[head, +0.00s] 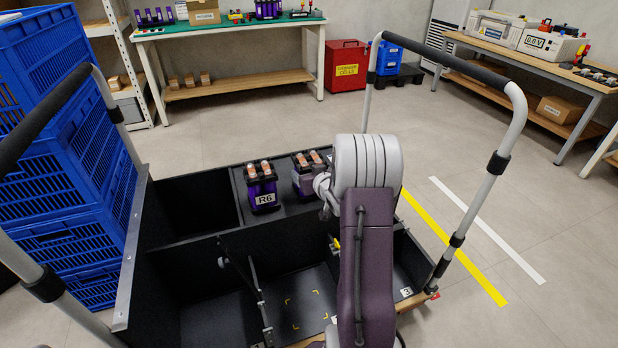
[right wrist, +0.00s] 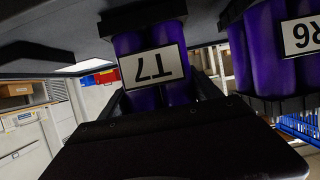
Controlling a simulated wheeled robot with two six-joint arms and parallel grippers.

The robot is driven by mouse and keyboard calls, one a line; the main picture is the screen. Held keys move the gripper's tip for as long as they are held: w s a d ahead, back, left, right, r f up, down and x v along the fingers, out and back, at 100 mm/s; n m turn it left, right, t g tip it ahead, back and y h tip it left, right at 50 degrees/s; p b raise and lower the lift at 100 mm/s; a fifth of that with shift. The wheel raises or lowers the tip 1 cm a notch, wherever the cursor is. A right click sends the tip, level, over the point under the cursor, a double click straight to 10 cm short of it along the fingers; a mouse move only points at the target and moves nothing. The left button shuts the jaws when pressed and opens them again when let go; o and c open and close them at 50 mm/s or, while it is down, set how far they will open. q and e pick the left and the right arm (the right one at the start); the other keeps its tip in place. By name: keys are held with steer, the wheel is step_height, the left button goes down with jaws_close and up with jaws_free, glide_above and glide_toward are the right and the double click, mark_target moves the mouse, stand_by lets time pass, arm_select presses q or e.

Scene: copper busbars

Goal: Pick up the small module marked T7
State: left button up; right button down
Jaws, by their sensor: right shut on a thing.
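The module marked T7 (right wrist: 154,68) is purple with a black cap and a white label, and appears upside down in the right wrist view. In the head view, the purple module with copper-coloured tops at my right gripper (head: 303,178) stands in the cart's rear compartment; its label is hidden there. My right gripper (right wrist: 160,97) is shut on T7, a finger on either side. I cannot tell whether T7 is clear of the compartment floor. My left gripper is not in view.
A similar module marked R6 (head: 264,190) stands just left of T7; it also shows in the right wrist view (right wrist: 275,50). The black cart (head: 195,243) has an empty rear-left compartment and metal handles (head: 480,210). Blue crates (head: 65,170) are stacked at left.

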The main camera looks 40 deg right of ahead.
mark_target(310, 160)
steer(key=shift+w+r, duration=0.1)
steer(key=shift+r, duration=0.15)
steer(key=shift+d+r+p, duration=0.1)
steer(key=shift+r+p, duration=0.45)
steer(key=shift+r, duration=0.05)
step_height(310, 160, up, 3)
steer(key=shift+p, duration=1.1)
steer(key=s+d+r+p, duration=0.1)
steer(key=d+r+p, duration=0.5)
steer(key=d, duration=0.5)
steer(key=shift+s+d+r+p, duration=0.3)
steer(key=shift+s+p, duration=0.1)
steer(key=shift+p, duration=0.55)
